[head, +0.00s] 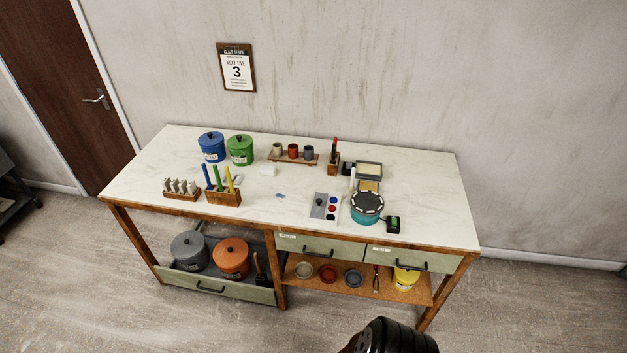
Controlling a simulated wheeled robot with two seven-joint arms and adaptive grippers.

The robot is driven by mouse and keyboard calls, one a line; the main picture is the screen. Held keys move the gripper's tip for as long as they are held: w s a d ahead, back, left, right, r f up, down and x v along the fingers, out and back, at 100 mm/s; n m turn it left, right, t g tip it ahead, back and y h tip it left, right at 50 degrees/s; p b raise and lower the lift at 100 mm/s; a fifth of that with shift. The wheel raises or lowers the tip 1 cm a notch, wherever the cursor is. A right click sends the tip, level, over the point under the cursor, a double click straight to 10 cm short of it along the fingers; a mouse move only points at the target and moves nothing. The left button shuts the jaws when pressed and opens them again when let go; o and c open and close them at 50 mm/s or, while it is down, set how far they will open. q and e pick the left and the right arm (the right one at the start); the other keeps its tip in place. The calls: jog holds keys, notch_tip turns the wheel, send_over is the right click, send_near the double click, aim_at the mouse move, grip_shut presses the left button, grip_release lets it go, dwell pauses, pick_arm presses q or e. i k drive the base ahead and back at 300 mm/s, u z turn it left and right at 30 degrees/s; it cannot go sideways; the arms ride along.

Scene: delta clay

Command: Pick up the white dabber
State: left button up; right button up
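I cannot tell for sure which thing is the white dabber. A rack (182,196) at the table's left front holds several small off-white upright pieces (180,186). A thin white upright shape (353,174) stands beside the dark pads on the right, too small to make out. A dark rounded part of my own arm shows at the bottom edge, far from the table's objects. No gripper fingers show in view.
The white-topped table (130,184) also bears a blue pot (212,149), a green pot (240,152), a wooden holder (223,198) with blue, green and yellow tools, a palette (319,206) and a teal turntable (366,214). Drawers and a shelf lie below. The tabletop's right end is clear.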

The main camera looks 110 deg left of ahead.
aim_at(351, 187)
jog(key=u, duration=2.1)
